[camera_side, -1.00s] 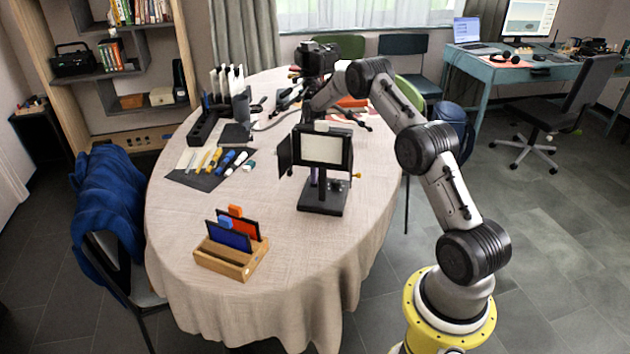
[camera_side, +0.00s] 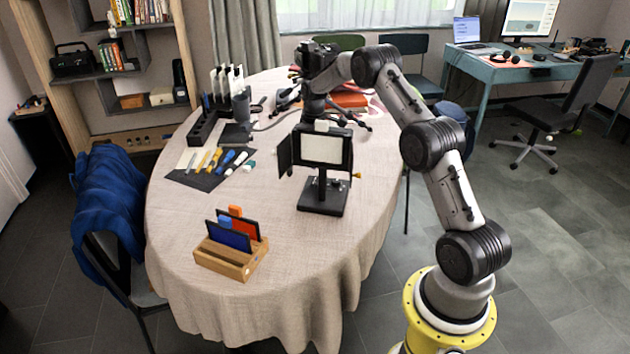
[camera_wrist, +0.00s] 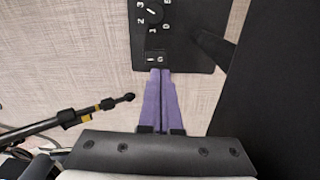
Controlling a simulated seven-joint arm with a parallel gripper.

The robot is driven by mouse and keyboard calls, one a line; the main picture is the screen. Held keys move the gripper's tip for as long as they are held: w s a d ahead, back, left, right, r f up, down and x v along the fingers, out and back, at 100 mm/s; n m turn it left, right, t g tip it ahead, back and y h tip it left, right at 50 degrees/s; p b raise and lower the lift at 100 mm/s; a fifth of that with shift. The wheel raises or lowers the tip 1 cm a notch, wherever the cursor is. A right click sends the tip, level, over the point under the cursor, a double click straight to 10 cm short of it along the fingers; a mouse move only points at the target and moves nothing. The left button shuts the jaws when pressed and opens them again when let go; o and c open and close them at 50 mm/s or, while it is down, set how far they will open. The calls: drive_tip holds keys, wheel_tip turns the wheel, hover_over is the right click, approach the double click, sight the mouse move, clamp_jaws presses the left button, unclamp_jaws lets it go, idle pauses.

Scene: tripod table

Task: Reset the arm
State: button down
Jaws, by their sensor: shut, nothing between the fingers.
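My gripper (camera_wrist: 161,78) shows in the wrist view as two purple fingers lying side by side, shut with nothing between them. In that view the fingertips point at the edge of a black base with a white-numbered dial (camera_wrist: 180,35); I cannot tell whether they touch it. In the side view my wrist comes down behind the panel light (camera_side: 322,150), which hides the fingers. The light stands upright on its black base (camera_side: 322,196).
A small tripod (camera_side: 352,117) lies behind the light; a black leg (camera_wrist: 100,108) shows in the wrist view. A wooden card holder (camera_side: 225,262) stands at the front of the table. Markers on a dark mat (camera_side: 205,178) lie left. The cloth between them is clear.

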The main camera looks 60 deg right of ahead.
drive_tip(key=shift+r, duration=0.6)
